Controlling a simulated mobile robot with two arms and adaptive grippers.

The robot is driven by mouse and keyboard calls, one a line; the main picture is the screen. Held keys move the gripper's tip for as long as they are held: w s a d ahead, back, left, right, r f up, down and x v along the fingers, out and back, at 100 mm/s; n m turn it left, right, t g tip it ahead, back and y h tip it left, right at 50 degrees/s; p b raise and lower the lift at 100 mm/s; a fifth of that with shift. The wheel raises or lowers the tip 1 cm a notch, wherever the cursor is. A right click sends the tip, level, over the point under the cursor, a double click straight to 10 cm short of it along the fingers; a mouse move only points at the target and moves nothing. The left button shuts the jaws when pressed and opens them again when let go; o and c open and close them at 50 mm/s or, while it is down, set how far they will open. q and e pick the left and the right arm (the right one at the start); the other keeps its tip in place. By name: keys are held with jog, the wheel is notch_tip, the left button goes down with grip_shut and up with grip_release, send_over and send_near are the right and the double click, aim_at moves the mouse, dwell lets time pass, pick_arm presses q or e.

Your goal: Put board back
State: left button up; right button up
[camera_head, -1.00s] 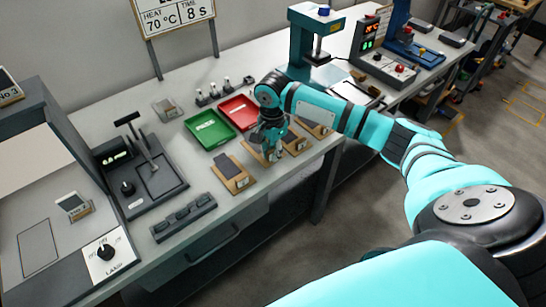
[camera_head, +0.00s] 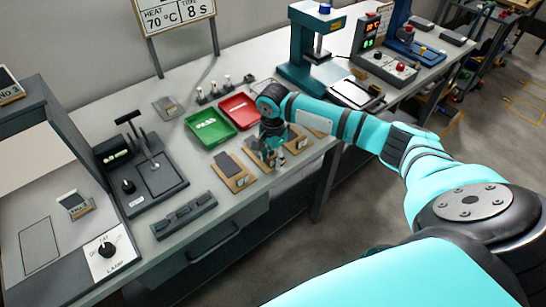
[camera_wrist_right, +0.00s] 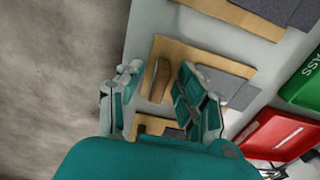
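Wooden holders with dark grey slabs stand in a row along the front table edge. The left holder (camera_head: 243,182) carries a dark slab (camera_head: 229,164). My right gripper (camera_head: 274,157) is low over the middle holder and partly hides it. In the right wrist view, the right gripper (camera_wrist_right: 160,88) is open, with its fingers on either side of the middle holder's upright wooden block (camera_wrist_right: 158,80). A visible gap separates the fingers. A grey slab (camera_wrist_right: 225,84) lies on that holder, partly behind the right finger. Which item is the task's board, I cannot tell. My left gripper is not in view.
A green tray (camera_head: 211,143) and a red tray (camera_head: 240,124) lie just behind the holders. A dark fixture with a lever (camera_head: 165,177) and a slotted rack (camera_head: 184,215) are at left. A teal press (camera_head: 300,72) stands at the back right.

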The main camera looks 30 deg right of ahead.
jog(key=shift+r, duration=0.1)
notch_tip(320, 180, up, 12)
jog(key=shift+b, duration=0.35)
dwell(0.5)
